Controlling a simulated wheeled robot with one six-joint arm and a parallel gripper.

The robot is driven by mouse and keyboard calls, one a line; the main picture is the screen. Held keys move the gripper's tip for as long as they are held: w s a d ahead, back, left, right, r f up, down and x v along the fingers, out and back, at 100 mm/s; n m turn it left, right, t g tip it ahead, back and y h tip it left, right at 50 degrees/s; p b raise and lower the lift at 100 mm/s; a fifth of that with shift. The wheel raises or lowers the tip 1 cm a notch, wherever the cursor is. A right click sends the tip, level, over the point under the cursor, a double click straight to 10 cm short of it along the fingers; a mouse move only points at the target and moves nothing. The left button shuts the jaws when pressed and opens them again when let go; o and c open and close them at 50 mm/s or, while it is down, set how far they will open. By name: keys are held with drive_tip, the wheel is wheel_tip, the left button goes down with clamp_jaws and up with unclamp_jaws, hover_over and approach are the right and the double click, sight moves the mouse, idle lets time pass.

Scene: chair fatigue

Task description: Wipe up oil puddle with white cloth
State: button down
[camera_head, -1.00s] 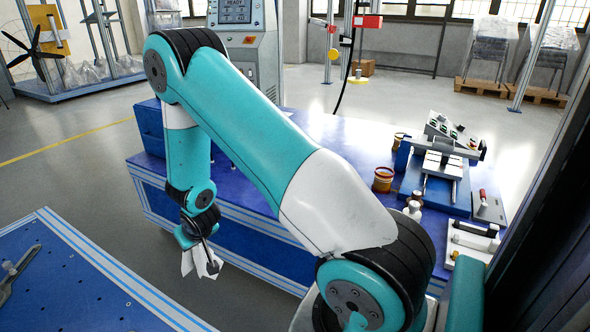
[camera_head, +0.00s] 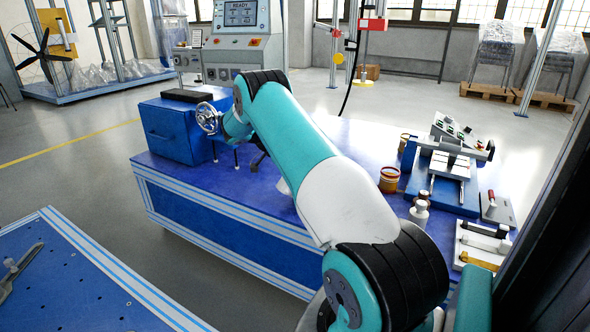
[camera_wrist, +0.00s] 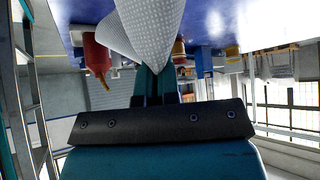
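The white cloth (camera_wrist: 150,30) is pinched between the teal fingers of my gripper (camera_wrist: 155,82) in the wrist view and spreads out beyond them. The cloth has a fine dotted texture. In the head view a small white corner of the cloth (camera_head: 283,187) shows beside my arm, over the blue workbench (camera_head: 235,204). The rest of the cloth and most of my gripper are hidden behind my arm there. I cannot make out an oil puddle in either view.
A blue box (camera_head: 178,132) and a handwheel (camera_head: 208,117) stand at the bench's left end. A red-yellow can (camera_head: 389,180), a white bottle (camera_head: 419,212) and a blue-based fixture (camera_head: 445,180) occupy the right. Another blue table (camera_head: 80,285) is at lower left.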

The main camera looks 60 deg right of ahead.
wheel_tip(320, 180, down, 9)
drive_tip(key=b, duration=0.5)
drive_tip(key=shift+b, duration=0.35)
drive_tip(key=shift+r, duration=0.15)
drive_tip(key=shift+c, duration=1.4)
unclamp_jaws()
drive_tip(key=shift+f+b, duration=0.4)
drive_tip(key=shift+f, duration=0.35)
clamp_jaws()
drive_tip(key=shift+r+p, duration=0.15)
drive_tip(key=shift+p, duration=0.35)
